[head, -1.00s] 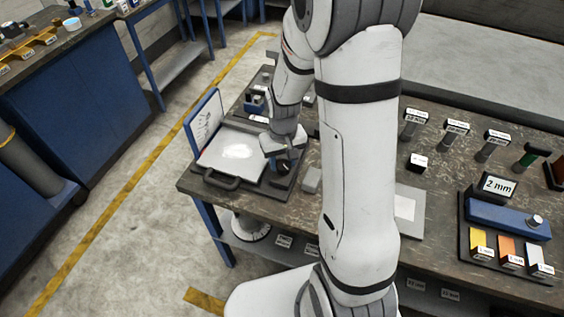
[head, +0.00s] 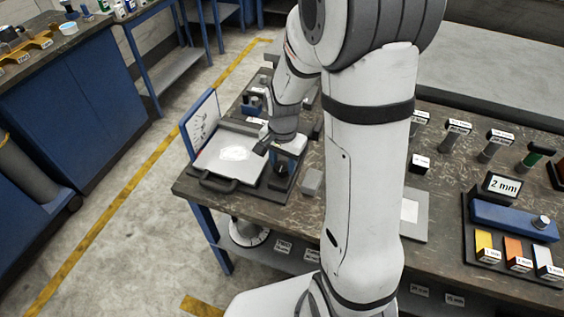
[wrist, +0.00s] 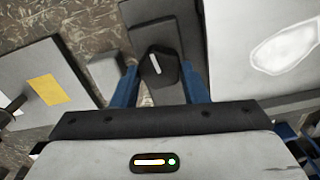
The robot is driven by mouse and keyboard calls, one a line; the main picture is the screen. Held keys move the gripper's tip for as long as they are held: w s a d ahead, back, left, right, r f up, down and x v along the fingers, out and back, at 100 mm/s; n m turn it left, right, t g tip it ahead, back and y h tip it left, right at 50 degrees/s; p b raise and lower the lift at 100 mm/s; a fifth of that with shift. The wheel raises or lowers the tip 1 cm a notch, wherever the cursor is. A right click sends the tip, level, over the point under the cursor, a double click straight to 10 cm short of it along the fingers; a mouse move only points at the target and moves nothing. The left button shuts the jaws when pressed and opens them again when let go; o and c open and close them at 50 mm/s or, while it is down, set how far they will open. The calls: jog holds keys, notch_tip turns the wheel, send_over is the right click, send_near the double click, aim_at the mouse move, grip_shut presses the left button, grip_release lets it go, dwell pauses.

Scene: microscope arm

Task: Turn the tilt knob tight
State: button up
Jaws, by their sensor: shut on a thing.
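The tilt knob (wrist: 156,64) is a dark, rounded knob with a white pointer line, seen in the wrist view between my two blue fingers. The line runs nearly up and down in that picture, leaning a little. My gripper (wrist: 160,78) is shut on the knob, one finger on each side. In the head view my gripper (head: 284,145) is over the dark mount at the right side of a bright, lit plate (head: 212,162). The knob is mostly hidden or too small to read there.
A small grey block (head: 311,181) stands just right of the mount. A blue-backed upright panel (head: 200,122) rises at the plate's left. A tray with a 2 mm display (head: 500,186) and coloured samples lies at the right. The bench's front edge is close to the plate.

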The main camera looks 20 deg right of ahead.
aim_at(282, 164)
jog(key=shift+m, duration=0.7)
jog(key=o, duration=1)
jog(key=shift+r, duration=0.1)
notch_tip(282, 164, up, 8)
jog(key=shift+f, duration=0.2)
